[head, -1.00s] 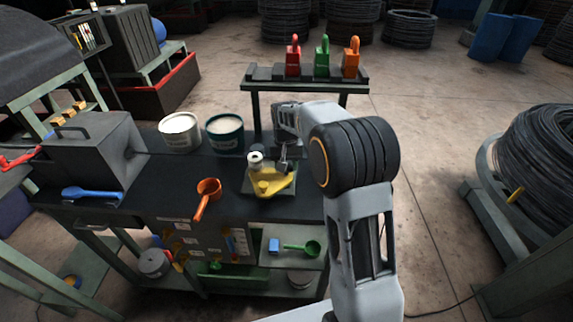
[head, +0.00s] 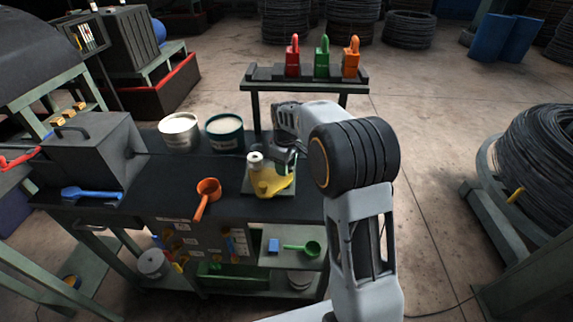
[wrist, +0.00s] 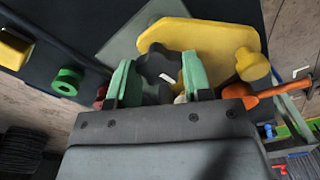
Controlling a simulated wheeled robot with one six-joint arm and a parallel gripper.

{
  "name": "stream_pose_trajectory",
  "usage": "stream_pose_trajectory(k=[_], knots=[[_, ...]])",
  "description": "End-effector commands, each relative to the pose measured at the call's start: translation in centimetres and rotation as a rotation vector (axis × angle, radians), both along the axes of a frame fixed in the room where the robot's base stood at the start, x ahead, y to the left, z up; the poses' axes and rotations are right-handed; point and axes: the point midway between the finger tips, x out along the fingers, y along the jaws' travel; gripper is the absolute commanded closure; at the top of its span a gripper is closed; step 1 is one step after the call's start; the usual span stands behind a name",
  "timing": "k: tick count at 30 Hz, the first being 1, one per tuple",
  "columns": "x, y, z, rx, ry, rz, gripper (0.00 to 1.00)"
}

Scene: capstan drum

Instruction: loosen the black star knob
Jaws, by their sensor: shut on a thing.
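The black star knob (wrist: 158,66) sits between the two pale green fingers of my gripper (wrist: 160,78) in the wrist view, above a yellow body (wrist: 213,37). My gripper is shut on the knob. In the head view my gripper (head: 283,160) comes down at the back right of the yellow body (head: 268,182), and the knob is hidden there. The yellow body lies on a grey plate (head: 288,191) on the dark bench top.
Two tubs, one white (head: 179,132) and one dark green (head: 224,133), stand behind left. An orange ladle (head: 207,192) lies left of the plate. A rack (head: 262,84) with red, green and orange padlocks stands behind. The bench top further left is mostly clear.

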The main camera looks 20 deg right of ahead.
Motion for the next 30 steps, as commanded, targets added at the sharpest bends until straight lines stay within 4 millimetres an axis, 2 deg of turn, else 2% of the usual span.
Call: stream_pose_trajectory(k=[30], knots=[[0.02,0.09,0.11,0.002,-0.003,0.962,0.78]])
